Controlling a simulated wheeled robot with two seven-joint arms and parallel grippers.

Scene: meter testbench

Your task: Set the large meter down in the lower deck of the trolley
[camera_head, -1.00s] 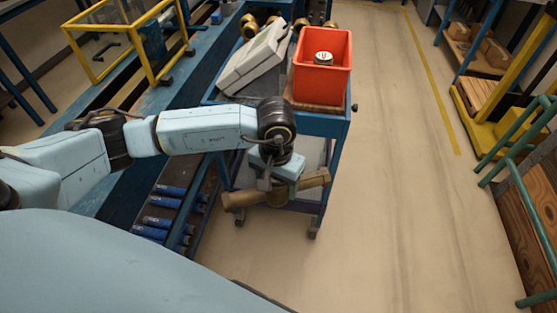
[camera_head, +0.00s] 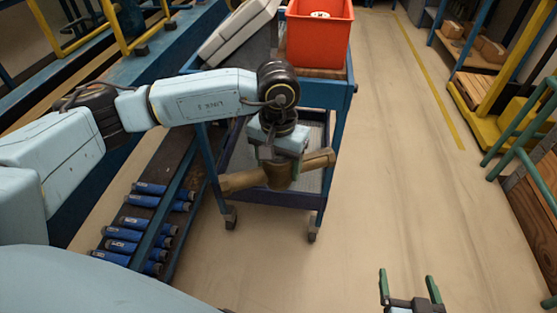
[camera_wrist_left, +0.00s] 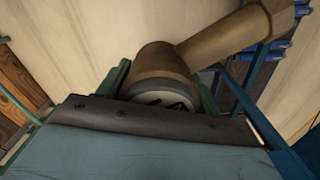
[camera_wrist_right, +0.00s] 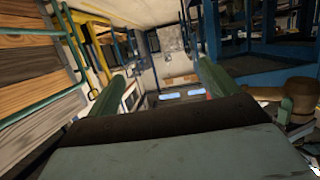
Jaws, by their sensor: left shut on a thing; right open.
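My left gripper (camera_head: 278,158) is shut on the large meter (camera_head: 238,182), a brass body with pipe ends to both sides. The meter hangs in front of the trolley's (camera_head: 338,103) open side, level in the picture with the lower deck (camera_head: 312,142); I cannot tell whether it is over the deck. The left wrist view shows the meter (camera_wrist_left: 165,65) between the green fingers, one pipe running up to the right. My right gripper (camera_head: 409,285) is open and empty, low and to the right of the trolley. The right wrist view shows its spread fingers (camera_wrist_right: 155,90).
On the trolley's top stand an orange bin (camera_head: 319,38) and a grey-white case (camera_head: 236,32). A rack with several blue cylinders (camera_head: 150,205) is left of the trolley. Open floor (camera_head: 410,160) lies to the right, then shelving with a green rail (camera_head: 520,135).

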